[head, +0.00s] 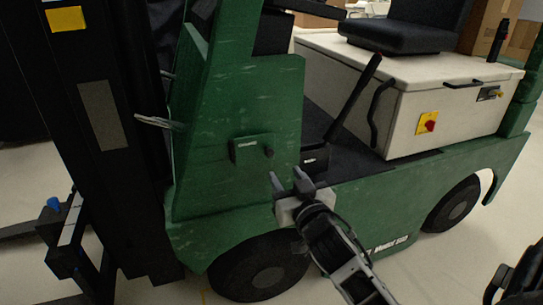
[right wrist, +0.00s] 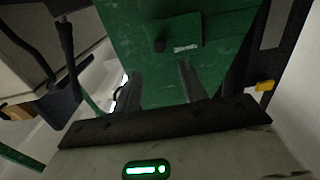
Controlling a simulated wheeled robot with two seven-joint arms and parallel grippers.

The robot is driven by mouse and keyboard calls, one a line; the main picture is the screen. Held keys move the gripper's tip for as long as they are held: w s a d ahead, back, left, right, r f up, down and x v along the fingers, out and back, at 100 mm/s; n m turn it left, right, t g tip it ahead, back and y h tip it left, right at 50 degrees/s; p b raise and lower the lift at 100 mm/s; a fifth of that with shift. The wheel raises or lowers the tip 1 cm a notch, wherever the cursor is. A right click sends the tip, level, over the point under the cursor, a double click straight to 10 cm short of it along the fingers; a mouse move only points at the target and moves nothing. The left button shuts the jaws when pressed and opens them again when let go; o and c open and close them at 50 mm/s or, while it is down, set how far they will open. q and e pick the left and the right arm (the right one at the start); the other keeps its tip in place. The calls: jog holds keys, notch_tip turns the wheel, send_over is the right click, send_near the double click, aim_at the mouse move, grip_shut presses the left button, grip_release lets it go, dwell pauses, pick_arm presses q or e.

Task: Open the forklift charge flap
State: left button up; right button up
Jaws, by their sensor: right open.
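The charge flap (head: 252,148) is a small green panel with a white label and a black knob at its right end. It sits on the green front body of the forklift (head: 235,190) and looks shut. My right gripper (head: 286,180) is open and empty, a little below and to the right of the flap. In the right wrist view the flap (right wrist: 180,34) appears upside down, beyond the two spread fingers (right wrist: 160,85), with its knob at the left. The fingers appear apart from it. My left gripper is not in view.
The forklift's dark mast (head: 100,120) and forks stand at the left. A black lever (head: 355,97) and a cream battery box (head: 415,105) with a red switch are right of the flap. A dark object (head: 522,275) shows at the lower right. Pale floor lies in front.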

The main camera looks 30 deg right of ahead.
aim_at(271, 154)
jog(key=x, duration=0.9)
jog(key=shift+w, duration=0.3)
grip_shut()
jog(key=shift+f, duration=0.1)
